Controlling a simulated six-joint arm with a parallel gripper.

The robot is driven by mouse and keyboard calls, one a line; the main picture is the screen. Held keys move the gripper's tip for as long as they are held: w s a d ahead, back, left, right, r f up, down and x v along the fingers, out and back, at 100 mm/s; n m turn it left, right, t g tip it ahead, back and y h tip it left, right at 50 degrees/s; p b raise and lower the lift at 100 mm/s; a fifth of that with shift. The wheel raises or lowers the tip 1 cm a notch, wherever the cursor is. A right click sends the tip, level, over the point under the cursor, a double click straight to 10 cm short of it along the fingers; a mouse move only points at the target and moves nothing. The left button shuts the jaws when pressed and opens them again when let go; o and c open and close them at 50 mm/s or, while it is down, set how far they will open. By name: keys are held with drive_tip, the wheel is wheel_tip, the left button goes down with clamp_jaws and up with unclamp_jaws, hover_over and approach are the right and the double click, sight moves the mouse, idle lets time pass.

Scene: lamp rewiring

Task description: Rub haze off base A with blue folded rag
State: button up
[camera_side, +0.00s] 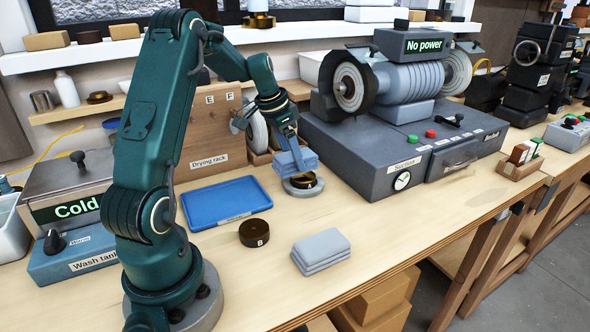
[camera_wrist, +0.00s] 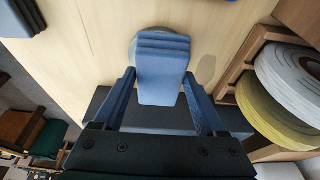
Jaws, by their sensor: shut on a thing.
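My gripper (camera_side: 290,146) is shut on the blue folded rag (camera_side: 295,162). The wrist view also shows the rag (camera_wrist: 162,65) between the two fingers. Directly below the rag, a dark bronze round base (camera_side: 304,182) sits on a round grey holder (camera_side: 303,192). The rag hides part of the base's top, and I cannot tell whether they touch. No letter shows on this base. In the wrist view the rag covers most of the holder (camera_wrist: 132,46) and hides the base. A similar dark base marked B (camera_side: 254,232) lies on the bench nearer the front.
A blue tray (camera_side: 226,203) lies left of the holder. A grey folded cloth stack (camera_side: 321,251) lies near the front edge. The grey grinder unit (camera_side: 400,150) stands close on the right, and the wooden drying rack (camera_side: 208,135) stands behind. The bench front is mostly clear.

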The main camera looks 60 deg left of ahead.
drive_tip(key=shift+r, duration=2.85)
drive_tip(key=d+r, duration=0.5)
drive_tip(key=d, duration=0.1)
drive_tip(key=shift+w, duration=0.1)
